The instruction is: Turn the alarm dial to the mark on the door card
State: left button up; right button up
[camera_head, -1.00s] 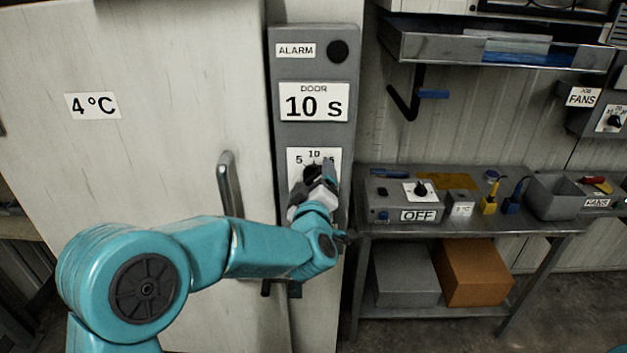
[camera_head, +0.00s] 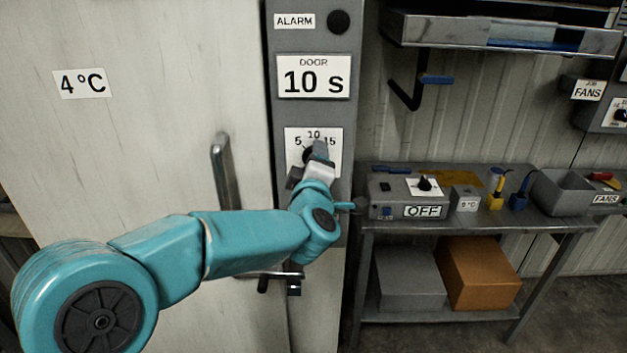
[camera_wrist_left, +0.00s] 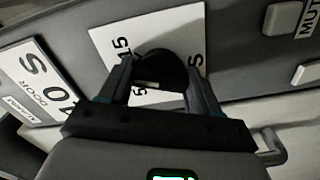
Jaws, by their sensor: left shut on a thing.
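The alarm panel (camera_head: 312,113) is a tall grey box beside the white door. Its door card (camera_head: 313,77) reads "DOOR 10 s". Below it, the white dial plate (camera_head: 333,137) shows 5, 10 and 15. The black dial (camera_head: 308,155) is mostly hidden behind my left gripper (camera_head: 314,160) in the head view. In the left wrist view the dial (camera_wrist_left: 162,68) sits between the two fingers of my left gripper (camera_wrist_left: 160,85), which is shut on it. The dial's pointer direction is hard to tell. My right gripper is not in view.
The door handle (camera_head: 224,172) stands left of the panel. To the right, a metal bench (camera_head: 480,222) carries a grey box marked OFF (camera_head: 405,196) and a grey bin (camera_head: 562,192). A wall shelf (camera_head: 500,35) hangs above. A MUTE label (camera_wrist_left: 309,20) shows in the wrist view.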

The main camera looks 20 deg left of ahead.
pick_arm(q)
jog(key=n+b, duration=0.3)
jog(key=shift+f, duration=0.3)
jog(key=shift+r+n+b, duration=0.15)
jog(key=shift+n+b, duration=0.55)
jog(key=shift+b, duration=0.1)
jog(key=o, duration=1)
jog(key=shift+r, duration=0.1)
jog(key=shift+s, duration=0.1)
jog(key=b+v, duration=0.2)
jog(key=v, duration=1.4)
jog(key=shift+b, duration=0.35)
jog(key=shift+s, duration=0.1)
